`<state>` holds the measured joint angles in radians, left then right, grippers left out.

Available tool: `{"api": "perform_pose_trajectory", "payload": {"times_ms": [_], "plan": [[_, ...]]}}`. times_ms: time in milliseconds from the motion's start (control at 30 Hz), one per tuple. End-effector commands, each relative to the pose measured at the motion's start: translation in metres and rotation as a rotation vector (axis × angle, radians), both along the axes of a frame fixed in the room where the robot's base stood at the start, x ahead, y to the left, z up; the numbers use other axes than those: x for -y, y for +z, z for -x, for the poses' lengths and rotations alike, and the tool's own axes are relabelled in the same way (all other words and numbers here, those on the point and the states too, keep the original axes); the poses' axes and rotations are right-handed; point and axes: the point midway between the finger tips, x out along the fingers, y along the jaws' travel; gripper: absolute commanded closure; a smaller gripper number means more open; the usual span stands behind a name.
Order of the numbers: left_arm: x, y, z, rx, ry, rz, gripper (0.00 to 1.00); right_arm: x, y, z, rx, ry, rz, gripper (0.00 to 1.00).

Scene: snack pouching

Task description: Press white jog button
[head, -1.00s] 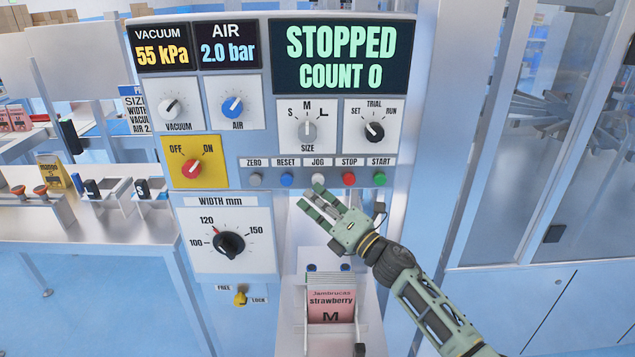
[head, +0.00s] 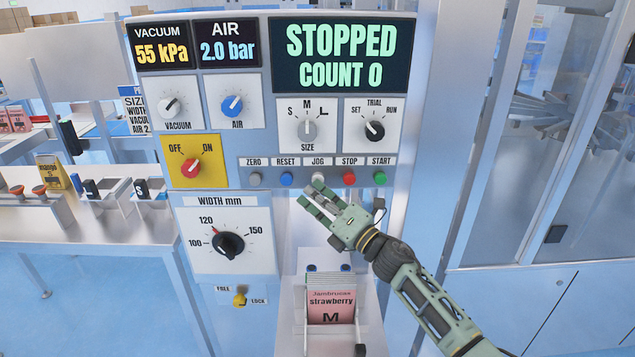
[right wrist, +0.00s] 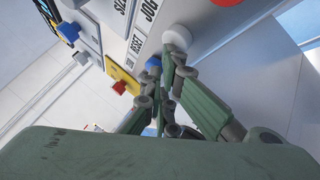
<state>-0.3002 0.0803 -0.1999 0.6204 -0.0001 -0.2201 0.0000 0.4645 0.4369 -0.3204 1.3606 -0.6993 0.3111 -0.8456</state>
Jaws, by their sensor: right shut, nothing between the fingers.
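The white jog button (head: 317,177) is in the row under the JOG label on the control panel, between the blue RESET button (head: 286,179) and the red STOP button (head: 349,179). My right gripper (head: 309,191) is shut and empty, with its fingertips just below the jog button. In the right wrist view the fingertips (right wrist: 174,55) reach to the pale round button (right wrist: 181,35) below the JOG lettering. I cannot tell whether they touch it. The display (head: 341,55) reads STOPPED, COUNT 0. My left gripper is not in view.
The green START button (head: 380,179) and grey ZERO button (head: 255,179) flank the row. The width dial (head: 229,244) is at lower left of the panel. Below my gripper, a pink strawberry pouch (head: 331,304) stands in a holder. A side table (head: 100,233) is at left.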

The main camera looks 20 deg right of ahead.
Motion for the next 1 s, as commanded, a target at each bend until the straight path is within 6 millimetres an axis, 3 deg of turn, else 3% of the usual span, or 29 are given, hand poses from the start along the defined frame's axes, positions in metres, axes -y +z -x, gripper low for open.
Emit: {"api": "perform_pose_trajectory", "payload": {"times_ms": [267, 1000], "plan": [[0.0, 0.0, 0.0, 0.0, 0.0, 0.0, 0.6, 0.0, 0.001, 0.0, 0.0, -0.001, 0.0, 1.0], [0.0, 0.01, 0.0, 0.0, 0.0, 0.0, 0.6, -0.007, 0.001, 0.023, 0.0, 0.001, 0.0, 1.0]]}}
